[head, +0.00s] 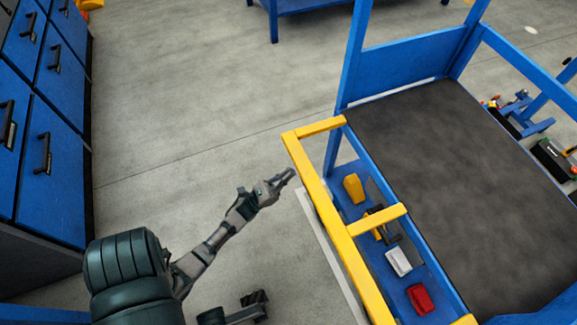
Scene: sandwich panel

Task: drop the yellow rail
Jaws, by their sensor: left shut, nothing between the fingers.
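The yellow rail (323,205) runs along the left side of the blue workbench, with short yellow crossbars reaching to the bench's near edge. It looks level with the bench top and is in place along that side. My left gripper (290,174) is shut and empty. In the picture its fingertips are just left of the rail's upper part; I cannot tell whether they touch it.
The workbench has a dark top (460,180) and blue posts. A lower blue shelf holds a yellow item (354,188), a white box (398,261) and a red box (420,298). Blue drawer cabinets (50,130) stand at left. The grey floor between is mostly clear.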

